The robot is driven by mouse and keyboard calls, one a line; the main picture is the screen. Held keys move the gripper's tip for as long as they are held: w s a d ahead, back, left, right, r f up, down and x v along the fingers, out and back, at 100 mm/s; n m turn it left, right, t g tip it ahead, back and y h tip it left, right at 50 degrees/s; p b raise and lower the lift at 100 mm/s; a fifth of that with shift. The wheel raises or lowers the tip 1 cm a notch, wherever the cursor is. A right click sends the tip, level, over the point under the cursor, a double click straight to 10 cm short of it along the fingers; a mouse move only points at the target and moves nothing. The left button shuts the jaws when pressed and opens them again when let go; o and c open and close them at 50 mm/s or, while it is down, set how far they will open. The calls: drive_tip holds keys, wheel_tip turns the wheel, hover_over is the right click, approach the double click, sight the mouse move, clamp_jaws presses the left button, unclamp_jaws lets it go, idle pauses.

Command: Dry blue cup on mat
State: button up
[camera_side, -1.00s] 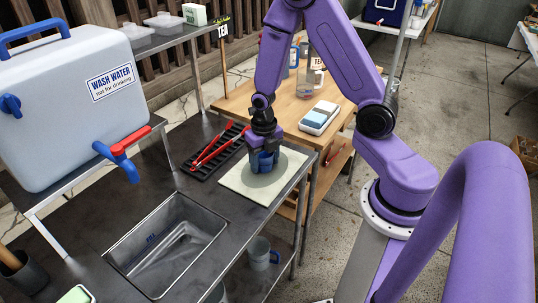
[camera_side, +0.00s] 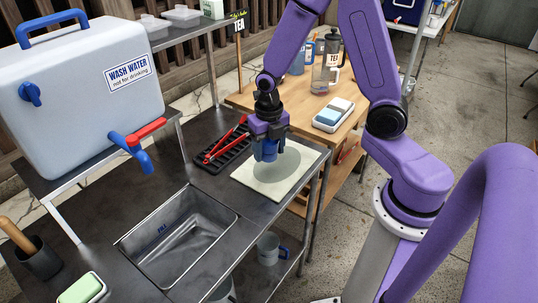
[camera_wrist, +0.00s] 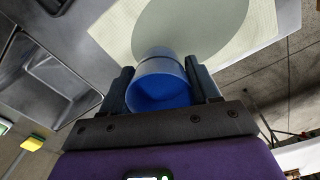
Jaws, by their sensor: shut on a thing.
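My gripper (camera_side: 268,155) is shut on the blue cup (camera_wrist: 160,88), with one finger on each side of it. In the wrist view the cup's round blue face points toward the camera and its paler side faces the mat. A large darker round patch (camera_side: 285,163) covers much of the mat. The cup is over the patch's left part; I cannot tell whether it touches the mat.
A black rack (camera_side: 222,158) with red tongs lies left of the mat. A metal basin (camera_side: 180,235) is sunk in the counter nearer the camera. The wash water tank (camera_side: 80,95) stands at left. A wooden table (camera_side: 325,105) with a sponge tray (camera_side: 333,115) adjoins behind.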

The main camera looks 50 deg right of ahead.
drive_tip(key=shift+r, duration=1.3)
